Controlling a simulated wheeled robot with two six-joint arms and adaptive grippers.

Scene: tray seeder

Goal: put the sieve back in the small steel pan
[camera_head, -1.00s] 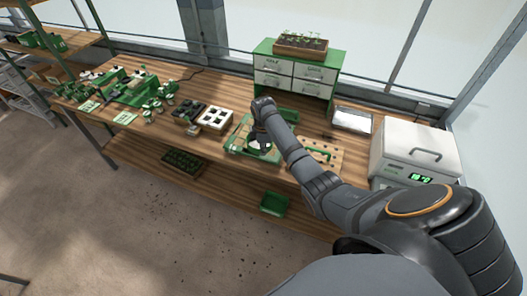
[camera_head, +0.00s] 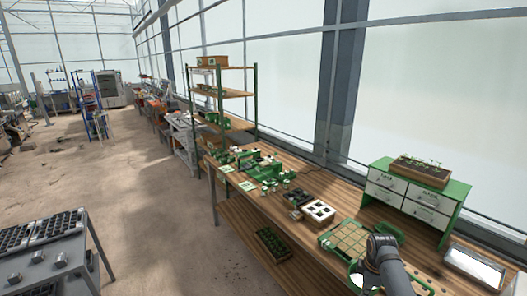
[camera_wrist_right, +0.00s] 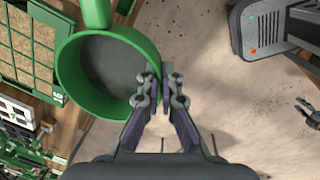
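The sieve (camera_wrist_right: 108,70) is a green round ring with a grey inside and a green handle reaching up out of the right wrist view. My right gripper (camera_wrist_right: 158,88) has its fingers closed together at the ring's right rim, apparently gripping the wall. In the head view my right gripper is at the bottom edge beside a seed tray, with a pale round shape below it, mostly cut off. A shiny rectangular steel pan (camera_head: 474,264) lies at the right of the bench and looks empty. My left gripper is not in view.
A green-framed seed tray (camera_head: 347,239) with tan cells lies on the wooden bench next to my right gripper. A drawer cabinet (camera_head: 412,197) stands behind, with seedlings on top. Pots and green tools (camera_head: 263,172) crowd the far bench. A grey cart (camera_head: 45,252) stands at lower left.

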